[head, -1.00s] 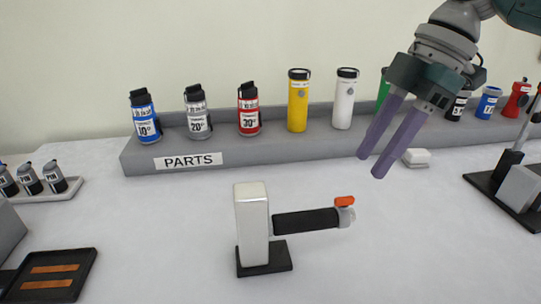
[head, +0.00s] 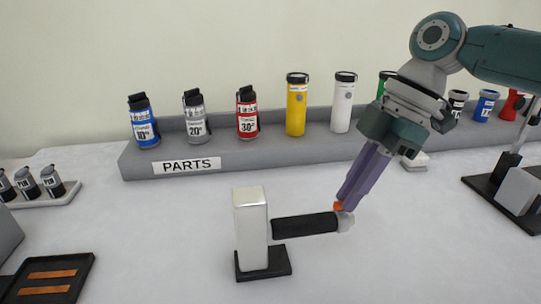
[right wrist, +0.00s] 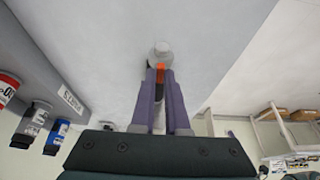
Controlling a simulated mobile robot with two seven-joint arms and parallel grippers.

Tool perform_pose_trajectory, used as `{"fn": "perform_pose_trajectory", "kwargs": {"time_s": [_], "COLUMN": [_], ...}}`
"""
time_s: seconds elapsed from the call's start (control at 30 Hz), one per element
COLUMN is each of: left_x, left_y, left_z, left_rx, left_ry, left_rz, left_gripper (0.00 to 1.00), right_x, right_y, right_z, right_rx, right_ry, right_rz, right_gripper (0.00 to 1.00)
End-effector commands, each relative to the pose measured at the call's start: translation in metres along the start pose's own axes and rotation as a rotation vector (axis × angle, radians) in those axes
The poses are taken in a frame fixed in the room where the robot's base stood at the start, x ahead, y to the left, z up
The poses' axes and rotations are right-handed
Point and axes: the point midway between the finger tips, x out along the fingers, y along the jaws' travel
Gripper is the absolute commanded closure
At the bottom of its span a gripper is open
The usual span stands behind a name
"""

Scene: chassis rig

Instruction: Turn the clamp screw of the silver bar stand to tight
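The silver bar stand (head: 251,225) stands upright on a dark square foot. A black bar (head: 305,225) reaches right from it to a light grey clamp end (head: 346,222), which shows at the fingertips in the right wrist view (right wrist: 160,49). The orange clamp screw (head: 338,206) sits on top of this end, partly hidden by the fingers. My right gripper (head: 345,202) comes down at a tilt with its purple fingers on either side of the screw. In the right wrist view the orange screw (right wrist: 160,68) fills the narrow gap between the fingertips. My left gripper is out of view.
A grey parts shelf (head: 140,166) with several labelled bottles runs along the back. A dark tray (head: 25,292) lies front left, and a white rack (head: 65,194) of small bottles left. A black-based fixture (head: 490,188) stands right. The table in front is clear.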

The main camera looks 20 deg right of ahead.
Motion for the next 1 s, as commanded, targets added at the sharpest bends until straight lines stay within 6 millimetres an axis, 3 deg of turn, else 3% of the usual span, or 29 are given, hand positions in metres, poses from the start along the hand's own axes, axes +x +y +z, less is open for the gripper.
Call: {"fn": "perform_pose_trajectory", "kwargs": {"time_s": [0.1,0.63,1.0], "left_x": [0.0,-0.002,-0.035], "left_y": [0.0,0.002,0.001], "left_z": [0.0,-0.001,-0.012], "left_rx": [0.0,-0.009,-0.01], "left_ry": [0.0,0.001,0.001], "left_rz": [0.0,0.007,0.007], "left_gripper": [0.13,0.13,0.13], "right_x": [0.0,-0.001,-0.006], "right_y": [0.0,0.0,-0.003], "right_z": [0.0,0.0,-0.003], "right_rx": [0.0,0.008,0.163], "right_ry": [0.0,0.0,0.0], "right_rz": [0.0,0.003,0.065], "right_gripper": [1.0,1.0,1.0]}}
